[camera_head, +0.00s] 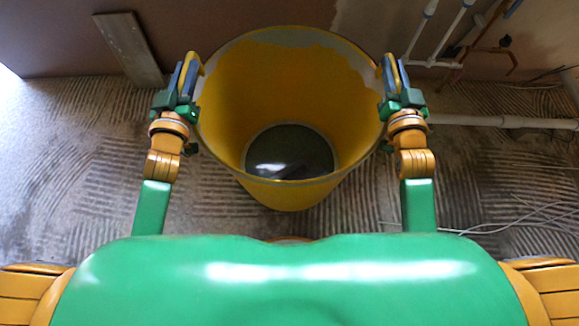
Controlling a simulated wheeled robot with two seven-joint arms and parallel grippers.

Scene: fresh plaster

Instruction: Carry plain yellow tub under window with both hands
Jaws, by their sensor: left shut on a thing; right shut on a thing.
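The plain yellow tub (290,195) is in the middle of the head view, in front of my body. I look down into its open top and see a dark grey round bottom (290,152). My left gripper (191,75) is shut on the tub's left rim. My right gripper (391,73) is shut on its right rim. The two grippers are about level with each other. I cannot tell whether the tub's base touches the floor. No window shows in this view.
A board (129,48) leans at the wall on the upper left. White pipes (436,33) and copper pipework (487,52) are at the upper right, with another pipe (500,121) running along the right. Loose cables (520,216) lie on the ridged floor (70,160), which is clear at left.

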